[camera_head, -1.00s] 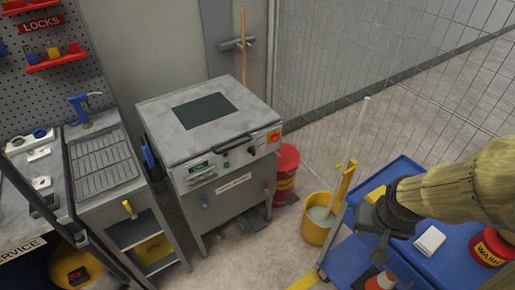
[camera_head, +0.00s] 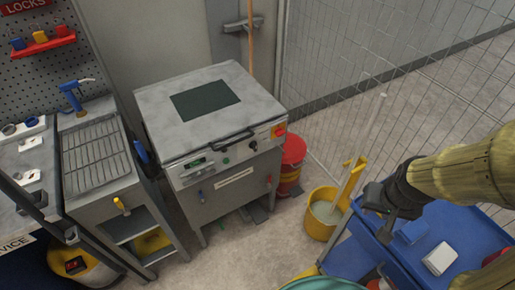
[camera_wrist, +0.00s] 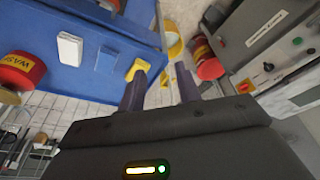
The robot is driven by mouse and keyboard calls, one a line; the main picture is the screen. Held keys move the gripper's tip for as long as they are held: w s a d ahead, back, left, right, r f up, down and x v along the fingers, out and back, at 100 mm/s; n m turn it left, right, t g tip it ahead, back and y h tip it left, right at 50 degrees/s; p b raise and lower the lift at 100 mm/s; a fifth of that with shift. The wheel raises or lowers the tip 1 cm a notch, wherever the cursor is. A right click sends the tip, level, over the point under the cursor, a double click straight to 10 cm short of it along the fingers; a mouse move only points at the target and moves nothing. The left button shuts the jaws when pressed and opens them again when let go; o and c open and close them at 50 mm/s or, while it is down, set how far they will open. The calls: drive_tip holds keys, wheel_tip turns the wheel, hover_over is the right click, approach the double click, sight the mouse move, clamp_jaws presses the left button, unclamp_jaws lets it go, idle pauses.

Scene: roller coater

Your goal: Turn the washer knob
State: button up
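The washer (camera_head: 165,140) is a grey metal cabinet with a flat lid and a dark panel on top. Its sloped front strip carries a small display, a green button (camera_head: 225,161), a small black knob (camera_head: 253,145) and a red-and-yellow switch (camera_head: 278,131). In the wrist view the washer front (camera_wrist: 235,35) is at the upper right, with the dark knob (camera_wrist: 268,67) between the red switch and green button. My gripper (camera_head: 385,208) is right of the washer, above the blue cart, well apart from the knob. Its two fingers (camera_wrist: 160,85) are spread and empty.
A blue cart (camera_head: 350,258) with a white box (camera_head: 439,258) is below my arm. A yellow mop bucket (camera_head: 319,224) and red bin (camera_head: 291,160) stand between cart and washer. A drain-top sink (camera_head: 95,165) is left. Mesh fencing (camera_head: 400,70) is behind. Floor before the washer is clear.

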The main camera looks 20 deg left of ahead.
sight(256, 147)
drive_tip(key=w+a+f+n+t+y+b, duration=0.1)
drive_tip(key=w+a+f+n+t+b, duration=0.3)
drive_tip(key=w+f, duration=0.3)
drive_tip(key=w+a+f+n+t+y+b, duration=0.1)
drive_tip(key=w+a+f+y+b, duration=0.1)
drive_tip(key=w+a+f+b, duration=0.45)
drive_tip(key=w+a+f+n+t+y+b, duration=0.2)
drive_tip(key=a+f+y+b, duration=0.3)
drive_tip(key=a, duration=0.3)
drive_tip(key=w+a+f+n+t+y+b, duration=0.1)
drive_tip(key=w+a+f+n+y+b, duration=0.1)
drive_tip(key=a+f+y+b, duration=0.3)
drive_tip(key=a+f+b, duration=0.1)
drive_tip(key=a+b, duration=0.1)
drive_tip(key=shift+w+a+n+t+y+b, duration=0.2)
drive_tip(key=shift+a+n+t+y+b, duration=0.1)
drive_tip(key=shift+a+n+t+y, duration=0.1)
drive_tip(key=shift+f, duration=0.1)
drive_tip(key=x, duration=1.7)
drive_tip(key=shift+w+a, duration=0.1)
drive_tip(key=shift+w, duration=0.15)
drive_tip(key=shift+c, duration=0.2)
clamp_jaws()
